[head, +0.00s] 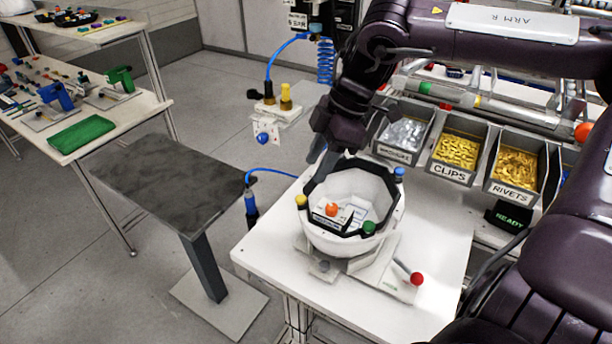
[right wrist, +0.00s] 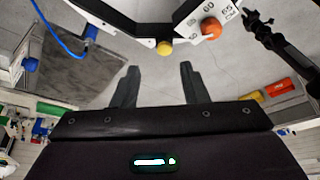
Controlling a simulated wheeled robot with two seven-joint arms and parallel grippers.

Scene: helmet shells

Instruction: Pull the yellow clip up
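The yellow clip (head: 301,201) sits on the left rim of the white helmet shell (head: 336,243), which rests open side up in a fixture on the white table. A green clip (head: 369,228) and a blue clip (head: 399,174) are on the same rim. My right gripper (head: 318,172) is over the shell's back left edge, behind and above the yellow clip. In the right wrist view, its fingers (right wrist: 156,75) are spread and empty, and the yellow clip (right wrist: 164,47) lies just beyond the tips, between their lines. My left gripper is not in view.
An orange knob (head: 332,209) stands inside the shell. A red-knobbed lever (head: 416,279) is at the fixture's front right. A blue hanging tool (head: 251,204) with a hose is left of the shell. Labelled bins (head: 453,174) line the back right. The front table area is clear.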

